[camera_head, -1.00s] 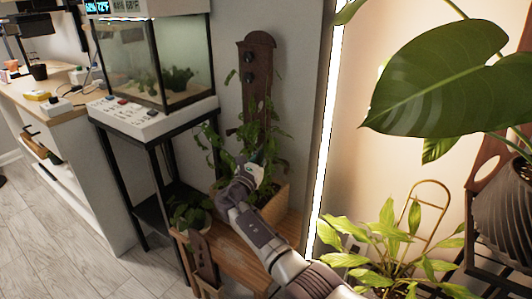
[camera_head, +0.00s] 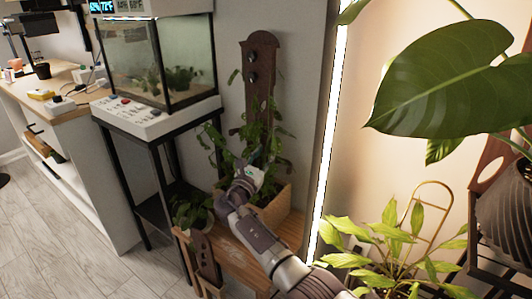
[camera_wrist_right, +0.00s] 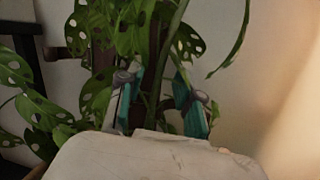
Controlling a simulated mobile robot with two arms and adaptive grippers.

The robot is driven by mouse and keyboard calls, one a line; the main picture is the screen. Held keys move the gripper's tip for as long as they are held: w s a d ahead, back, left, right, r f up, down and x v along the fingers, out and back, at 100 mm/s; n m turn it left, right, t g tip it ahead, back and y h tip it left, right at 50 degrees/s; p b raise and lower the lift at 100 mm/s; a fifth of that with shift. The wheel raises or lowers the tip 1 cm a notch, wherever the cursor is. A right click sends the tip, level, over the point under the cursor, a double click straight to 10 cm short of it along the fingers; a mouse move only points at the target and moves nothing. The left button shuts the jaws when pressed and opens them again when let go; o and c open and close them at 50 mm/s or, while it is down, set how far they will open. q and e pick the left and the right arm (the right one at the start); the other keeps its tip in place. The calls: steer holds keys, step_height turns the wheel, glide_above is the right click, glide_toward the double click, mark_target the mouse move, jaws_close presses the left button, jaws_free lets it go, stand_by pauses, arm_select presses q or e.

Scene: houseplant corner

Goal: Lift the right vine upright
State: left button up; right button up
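The potted vine plant (camera_head: 273,143) has green, holed leaves and grows from a tan planter (camera_head: 278,207) against a dark wooden support board (camera_head: 259,85). My right gripper (camera_head: 256,168) is at the front of the foliage, just above the planter. In the right wrist view, my right gripper's teal-padded fingers (camera_wrist_right: 160,100) stand apart with green stems (camera_wrist_right: 154,78) behind and between them. Whether a finger touches a stem cannot be told. One thin stem (camera_wrist_right: 238,48) hangs in a curve to the right of the fingers. My left gripper is not in view.
The planter stands on a wooden bench (camera_head: 236,250). A smaller leafy plant (camera_head: 190,210) is to its left, and a glass tank (camera_head: 160,65) on a black stand is behind. A bright light strip (camera_head: 328,130) and large-leaved plants (camera_head: 445,85) are at the right.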

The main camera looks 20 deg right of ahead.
steer(key=v, duration=1)
steer(key=shift+s+a, duration=0.25)
steer(key=shift+s, duration=0.05)
